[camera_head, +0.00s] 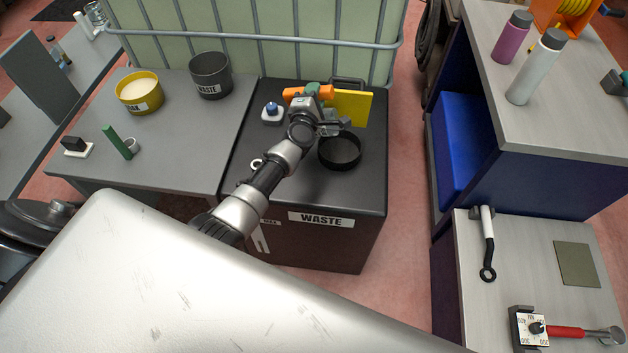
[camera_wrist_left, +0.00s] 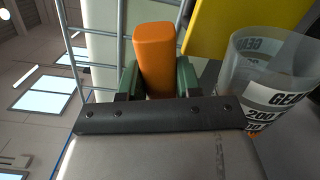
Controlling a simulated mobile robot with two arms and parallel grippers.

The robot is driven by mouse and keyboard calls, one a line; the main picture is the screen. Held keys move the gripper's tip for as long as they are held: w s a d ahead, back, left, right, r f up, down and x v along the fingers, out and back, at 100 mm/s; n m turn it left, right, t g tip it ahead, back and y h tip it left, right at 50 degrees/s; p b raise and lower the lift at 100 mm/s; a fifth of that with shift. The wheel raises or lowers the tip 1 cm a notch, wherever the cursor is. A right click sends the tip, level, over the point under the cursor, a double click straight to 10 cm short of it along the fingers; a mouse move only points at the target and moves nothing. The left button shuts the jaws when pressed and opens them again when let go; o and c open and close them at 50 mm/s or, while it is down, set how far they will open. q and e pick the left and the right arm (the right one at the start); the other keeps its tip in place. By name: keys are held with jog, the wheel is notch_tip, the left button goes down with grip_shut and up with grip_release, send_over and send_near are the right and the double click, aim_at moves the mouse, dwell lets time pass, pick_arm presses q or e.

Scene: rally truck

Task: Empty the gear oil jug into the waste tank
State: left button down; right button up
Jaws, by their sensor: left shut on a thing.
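My left gripper (camera_head: 312,90) is shut on the orange handle (camera_wrist_left: 154,60) of the gear oil jug (camera_wrist_left: 268,80). In the left wrist view the green fingers grip the handle, and the clear jug with a gear label stands to its right. In the head view the handle shows above the waste tank (camera_head: 300,200), but the clear body is hard to make out. I cannot tell the jug's tilt or how much oil is in it. The tank is a dark box with a WASTE label and a round black opening (camera_head: 340,150) on top, just beside my gripper. My right gripper is not in view.
A yellow panel (camera_head: 358,108) stands behind the opening. A caged pale tank (camera_head: 250,30) blocks the back. A yellow tub (camera_head: 139,92) and a grey waste cup (camera_head: 210,75) stand on the left bench.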

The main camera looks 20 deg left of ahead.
aim_at(332, 94)
pick_arm(q)
jog(key=shift+d+r, duration=0.1)
jog(key=shift+r, duration=0.05)
dwell(0.5)
jog(key=shift+w+d+r+m+p, duration=0.15)
jog(key=shift+d+r+m+p, duration=0.15)
jog(key=shift+d+m+p, duration=0.25)
jog(key=shift+d, duration=0.2)
dwell(1.3)
jog(key=shift+d+r+m+p, duration=0.2)
jog(key=shift+d+m+p, duration=0.15)
jog(key=shift+d+m, duration=0.2)
jog(key=shift+w, duration=0.1)
jog(key=shift+d, duration=0.25)
dwell(1.0)
jog(key=shift+w+d+r+m+p, duration=0.1)
jog(key=shift+d+r+m+p, duration=0.05)
jog(key=shift+d+m+p, duration=0.35)
jog(key=shift+d, duration=0.2)
dwell(1.1)
